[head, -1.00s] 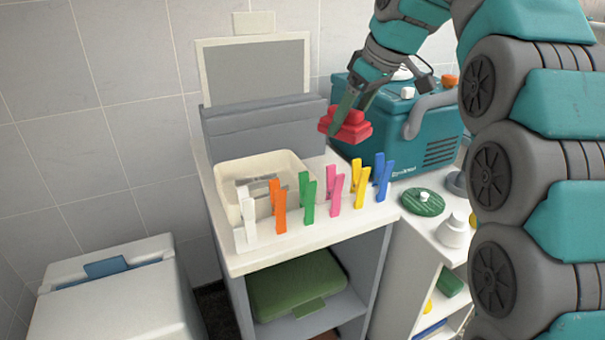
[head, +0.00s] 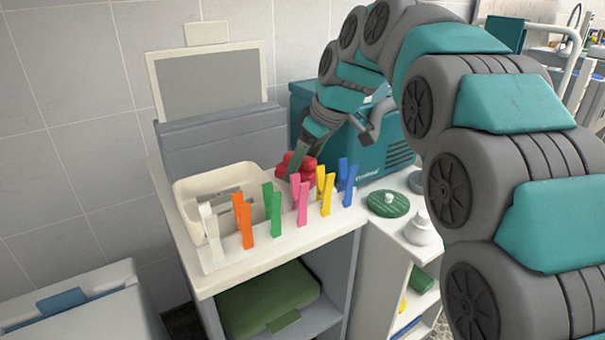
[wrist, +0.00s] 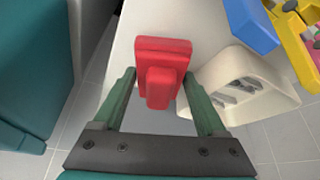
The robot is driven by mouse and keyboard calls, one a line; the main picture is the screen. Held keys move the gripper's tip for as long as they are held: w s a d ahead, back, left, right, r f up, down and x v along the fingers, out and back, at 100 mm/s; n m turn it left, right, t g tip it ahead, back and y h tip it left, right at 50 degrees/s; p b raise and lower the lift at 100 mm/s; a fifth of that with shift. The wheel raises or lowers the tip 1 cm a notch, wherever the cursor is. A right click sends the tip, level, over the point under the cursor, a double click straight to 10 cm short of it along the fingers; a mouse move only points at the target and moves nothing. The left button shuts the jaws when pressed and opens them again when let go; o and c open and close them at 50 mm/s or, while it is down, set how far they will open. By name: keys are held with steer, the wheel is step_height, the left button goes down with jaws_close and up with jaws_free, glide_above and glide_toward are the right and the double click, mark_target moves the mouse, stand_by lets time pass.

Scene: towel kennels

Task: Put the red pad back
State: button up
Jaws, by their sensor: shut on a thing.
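The red pad (head: 297,166) is a stepped red block with a raised grip. It is behind the row of pegs, between the cream tray and the teal box, low by the counter; I cannot tell whether it touches the counter. My gripper (wrist: 160,77), with green fingers, is shut on the red pad (wrist: 163,52), one finger at each side. In the head view, my arm comes down to it from the upper right, and the pegs partly hide the pad's lower edge.
Clothes pegs in several colours, such as the green peg (head: 273,210), stand along the counter (head: 208,280) front. A cream tray (head: 182,195) is at left. A teal box (head: 399,157) stands behind right. A green disc (head: 386,205) and a white knobbed piece (head: 421,229) are at right.

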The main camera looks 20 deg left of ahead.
steer(key=shift+f, duration=1.2)
steer(key=shift+f, duration=0.1)
steer(key=shift+f, duration=0.15)
steer(key=o, duration=1.2)
steer(key=shift+o, duration=0.2)
steer(key=shift+r, duration=0.2)
steer(key=shift+r, duration=0.15)
steer(key=v, duration=1.1)
steer(key=shift+d+r, duration=0.15)
steer(key=shift+r, duration=0.25)
